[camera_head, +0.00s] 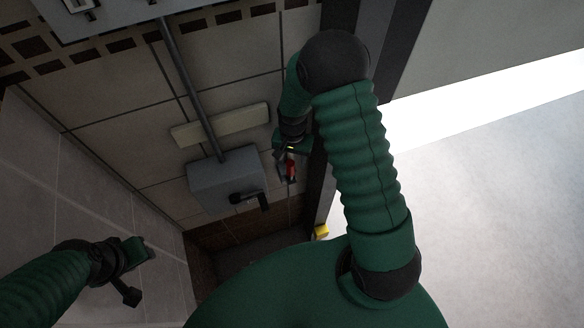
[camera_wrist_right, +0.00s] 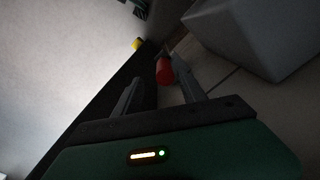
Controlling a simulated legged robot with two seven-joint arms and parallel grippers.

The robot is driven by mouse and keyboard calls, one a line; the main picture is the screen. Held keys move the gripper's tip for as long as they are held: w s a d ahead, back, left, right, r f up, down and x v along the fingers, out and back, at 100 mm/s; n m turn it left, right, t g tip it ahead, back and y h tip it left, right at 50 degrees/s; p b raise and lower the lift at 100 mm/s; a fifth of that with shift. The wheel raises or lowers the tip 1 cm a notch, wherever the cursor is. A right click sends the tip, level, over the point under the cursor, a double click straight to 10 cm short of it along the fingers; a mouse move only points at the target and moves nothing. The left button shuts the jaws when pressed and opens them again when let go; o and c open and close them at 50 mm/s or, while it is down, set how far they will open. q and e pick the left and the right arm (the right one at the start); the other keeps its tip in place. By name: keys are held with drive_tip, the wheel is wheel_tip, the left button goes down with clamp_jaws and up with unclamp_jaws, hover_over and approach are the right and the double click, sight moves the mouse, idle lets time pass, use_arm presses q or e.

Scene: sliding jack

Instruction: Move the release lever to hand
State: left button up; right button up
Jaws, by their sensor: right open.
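A small red handle (camera_head: 291,168), which looks like the release lever, is by the wall right of a grey box. In the right wrist view the red handle (camera_wrist_right: 164,70) shows just beyond and between the fingertips. My right gripper (camera_head: 286,166) is open, with its two fingers (camera_wrist_right: 158,88) apart on either side of the handle's line. I cannot tell whether they touch it. The lever's base is mostly hidden or dark. My left gripper (camera_head: 134,266) hangs low at the left, away from the lever; its finger opening is unclear.
A grey box (camera_head: 226,176) with a black crank lever (camera_head: 250,199) sits on the tiled wall, a pipe (camera_head: 190,85) running up from it. A pale rail (camera_head: 222,124) lies behind the pipe. A dark post edges the bright opening at right. A yellow piece (camera_head: 321,231) is low by the post.

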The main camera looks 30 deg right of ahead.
sight(291, 170)
drive_tip(key=f, duration=0.2)
drive_tip(key=w+f+p, duration=0.1)
drive_tip(key=f, duration=0.4)
drive_tip(key=shift+w+a+f, duration=0.15)
drive_tip(key=shift+w+f, duration=0.05)
drive_tip(key=shift+f, duration=0.2)
drive_tip(key=shift+s+f, duration=0.15)
drive_tip(key=shift+f, duration=0.05)
drive_tip(key=shift+s, duration=0.25)
drive_tip(key=shift+w+f, duration=0.15)
drive_tip(key=shift+w, duration=0.1)
drive_tip(key=c, duration=0.7)
clamp_jaws()
use_arm(q)
drive_tip(key=shift+w+r, duration=0.65)
drive_tip(key=shift+w, duration=0.05)
